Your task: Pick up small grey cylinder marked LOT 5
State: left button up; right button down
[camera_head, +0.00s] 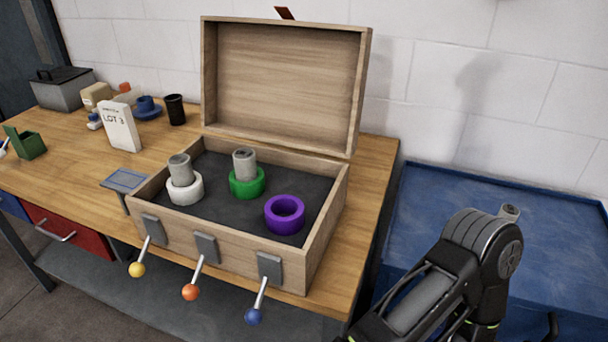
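One small grey cylinder (180,167) stands upright in a white ring (185,190) inside the open wooden box (330,215). A second grey cylinder (244,163) stands upright in a green ring (247,185) there. A purple ring (284,214) at the box's right holds no cylinder. A third grey cylinder (509,211) shows its top above the blue surface at the right; my arm hides its lower part. I cannot read a LOT 5 mark on any cylinder. My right arm comes in at the bottom right; its fingers are not visible. My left gripper is not in view.
Levers with yellow (137,270), orange (191,292) and blue (254,316) knobs stick out from the box front. The box lid (285,85) stands open. The blue surface (430,210) is mostly clear.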

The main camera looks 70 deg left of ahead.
aim_at(180, 165)
jog(key=k+u, duration=0.1)
jog(key=u, duration=1.65)
jog(key=i+j+u, duration=0.2)
jog(key=u, duration=0.25)
